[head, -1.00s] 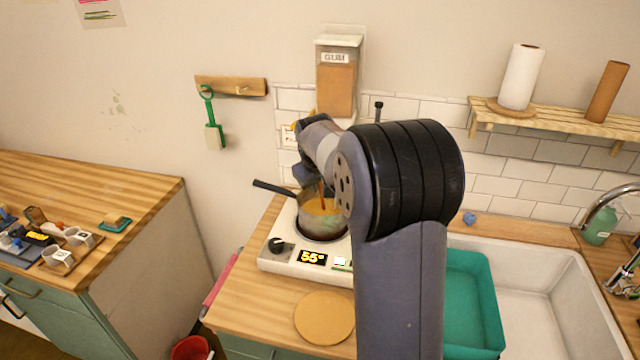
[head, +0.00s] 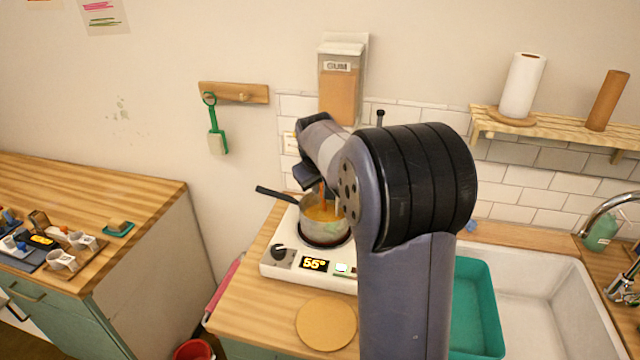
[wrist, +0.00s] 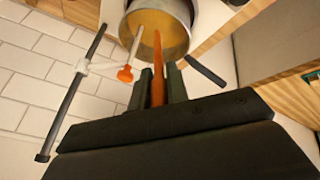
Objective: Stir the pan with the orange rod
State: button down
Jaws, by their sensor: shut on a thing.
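The pan (head: 323,232) stands on the white hot plate (head: 290,260), its black handle pointing to the upper left in the head view. Orange-yellow liquid shows inside it. My gripper (wrist: 159,83) is shut on the orange rod (wrist: 158,62), whose far end reaches over and into the pan's mouth in the wrist view. In the head view the rod (head: 322,198) stands near upright in the pan, and my arm hides most of the gripper. A pale stick with an orange end (wrist: 126,74) leans at the pan's rim, held by a white clip on a dark stand rod (wrist: 75,88).
The hot plate's display reads 55°. A round cork mat (head: 326,323) lies in front of it. A teal tub (head: 478,310) and white sink (head: 545,290) are to the right. A gum dispenser (head: 341,85) hangs on the wall behind the pan.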

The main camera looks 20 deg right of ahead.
dwell(0.3)
jog(key=shift+r, duration=1.5)
jog(key=shift+s, duration=0.1)
